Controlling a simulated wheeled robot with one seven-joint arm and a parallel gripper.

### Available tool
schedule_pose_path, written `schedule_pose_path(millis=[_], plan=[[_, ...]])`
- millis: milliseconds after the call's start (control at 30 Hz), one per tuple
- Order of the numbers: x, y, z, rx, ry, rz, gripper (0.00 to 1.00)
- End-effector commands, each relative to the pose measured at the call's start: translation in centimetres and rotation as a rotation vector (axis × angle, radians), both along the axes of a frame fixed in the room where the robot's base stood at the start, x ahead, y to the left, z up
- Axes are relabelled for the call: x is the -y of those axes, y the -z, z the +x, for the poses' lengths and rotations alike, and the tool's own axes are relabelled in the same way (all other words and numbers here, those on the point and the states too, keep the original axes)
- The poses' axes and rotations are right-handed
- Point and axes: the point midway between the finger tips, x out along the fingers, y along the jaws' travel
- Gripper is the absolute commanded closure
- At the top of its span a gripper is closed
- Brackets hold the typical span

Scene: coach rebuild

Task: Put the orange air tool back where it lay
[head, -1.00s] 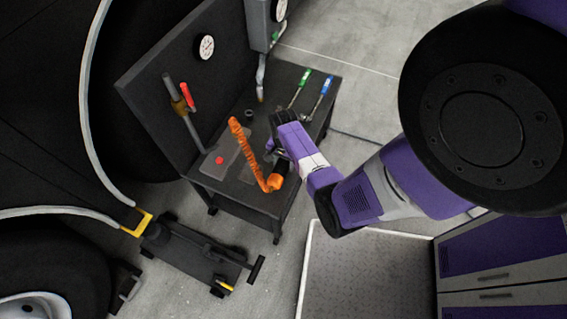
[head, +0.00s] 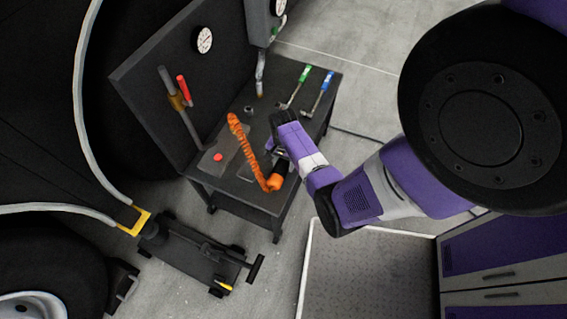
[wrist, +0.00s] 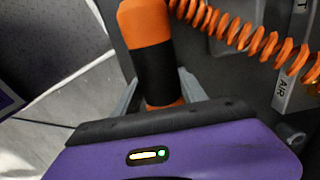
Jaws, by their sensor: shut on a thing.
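The orange air tool has a black middle band and shows in the wrist view (wrist: 152,60) between the two grey fingers of my gripper (wrist: 157,82). My gripper is shut on it. In the head view my gripper (head: 276,152) is over the right side of the dark cart top (head: 236,186), and the tool (head: 275,183) shows at the cart's near edge, partly hidden by my wrist. An orange coiled hose (head: 247,145) runs from the tool across the cart top. I cannot tell whether the tool touches the cart.
An "AIR" label (wrist: 285,90) is beside the hose in the wrist view. A red button (head: 218,157) is on a grey plate. An upright panel (head: 150,100) closes the cart's left side.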

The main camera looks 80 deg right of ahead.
Motion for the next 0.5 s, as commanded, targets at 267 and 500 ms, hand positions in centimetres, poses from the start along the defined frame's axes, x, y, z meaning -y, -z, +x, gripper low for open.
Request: schedule_pose_path(millis=[267,500], plan=[[0.17,0.32,0.14,0.002,0.0,-0.004,1.0],[0.17,0.27,0.14,0.002,0.0,-0.004,1.0]])
